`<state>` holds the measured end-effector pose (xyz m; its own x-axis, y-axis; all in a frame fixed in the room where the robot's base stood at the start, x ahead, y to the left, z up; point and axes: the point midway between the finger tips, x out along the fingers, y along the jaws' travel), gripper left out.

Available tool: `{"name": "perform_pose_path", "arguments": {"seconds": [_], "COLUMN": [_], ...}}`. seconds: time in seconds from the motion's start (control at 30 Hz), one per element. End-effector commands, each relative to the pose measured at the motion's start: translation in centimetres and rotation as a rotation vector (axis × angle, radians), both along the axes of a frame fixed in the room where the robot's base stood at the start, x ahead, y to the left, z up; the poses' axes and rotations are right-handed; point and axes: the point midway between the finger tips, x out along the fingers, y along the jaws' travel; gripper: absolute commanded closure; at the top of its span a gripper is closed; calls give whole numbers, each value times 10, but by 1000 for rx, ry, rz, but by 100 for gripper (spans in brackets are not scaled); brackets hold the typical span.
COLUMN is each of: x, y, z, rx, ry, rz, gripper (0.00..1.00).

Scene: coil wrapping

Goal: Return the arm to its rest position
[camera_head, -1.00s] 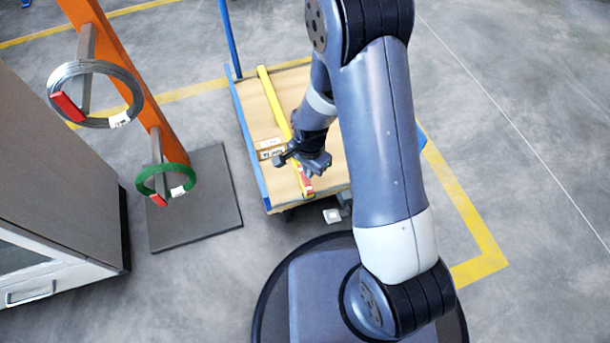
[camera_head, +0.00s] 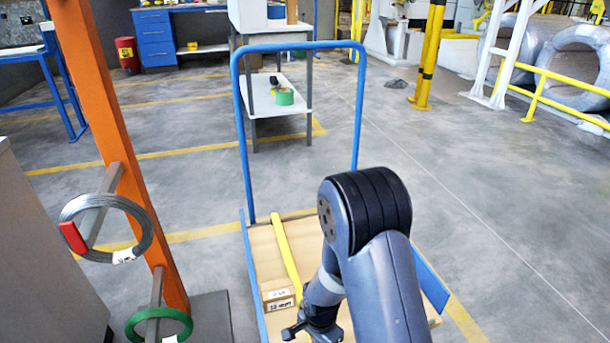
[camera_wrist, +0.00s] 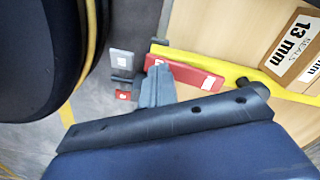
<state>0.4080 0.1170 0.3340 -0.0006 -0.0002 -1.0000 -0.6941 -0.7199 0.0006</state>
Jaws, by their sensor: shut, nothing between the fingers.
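My gripper (camera_head: 312,332) is at the bottom of the head view, over the cart's wooden deck (camera_head: 262,250) and just below the small labelled boxes (camera_head: 279,298). My arm is bent, with its elbow in front of the cart. In the wrist view my gripper's grey fingers (camera_wrist: 157,84) are shut with nothing held. Beyond them lies a red-ended yellow tool (camera_wrist: 236,80) on the deck. It also shows as a long yellow bar in the head view (camera_head: 286,252). A box marked 13 mm (camera_wrist: 292,45) lies beside it.
The cart's blue handle (camera_head: 300,46) rises behind the deck. An orange post (camera_head: 100,110) at left carries a grey wire coil (camera_head: 146,226) and a green coil (camera_head: 133,320). A cabinet (camera_head: 40,270) stands at far left. Floor right of the cart is clear.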

Motion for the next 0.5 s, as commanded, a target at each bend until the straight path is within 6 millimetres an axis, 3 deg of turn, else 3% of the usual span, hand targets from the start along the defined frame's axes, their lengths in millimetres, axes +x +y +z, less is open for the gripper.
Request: {"name": "perform_pose_path", "arguments": {"seconds": [0.5], "x": [0], "y": [0], "z": [10], "rx": [1], "ry": [-1], "rz": [0], "gripper": [100]}}
